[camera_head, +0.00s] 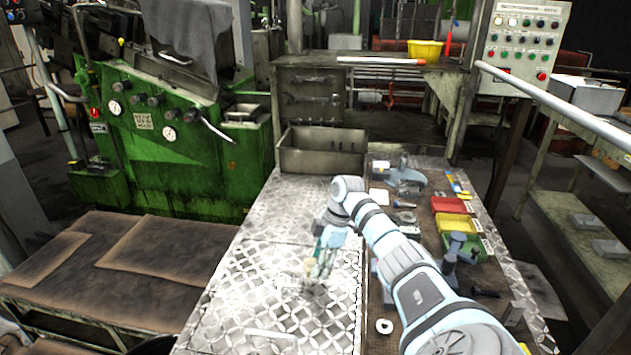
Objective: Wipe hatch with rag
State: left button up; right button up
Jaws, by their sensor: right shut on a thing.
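The hatch (225,282) is a shiny diamond-patterned metal plate with a light handle (270,335) near its front edge. My right gripper (318,268) points down over the right-hand part of the hatch. It is shut on a small, pale, blurred thing at its fingertips that appears to be the rag (311,271). The rag's outline is hard to make out against the bright plate, and I cannot tell whether it touches the hatch. My left gripper is not in view.
A metal bin (322,155) stands behind the plate. To the right, a bench top holds a red tray (447,204), a yellow tray (455,226) and several tools. A green machine (165,135) with a grey cloth (190,40) stands at left. The hatch's left part is clear.

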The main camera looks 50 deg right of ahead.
aim_at(313, 264)
notch_tip(313, 264, up, 2)
jog(key=shift+r+p, duration=0.1)
jog(key=shift+p, duration=0.65)
jog(key=shift+r, duration=1.15)
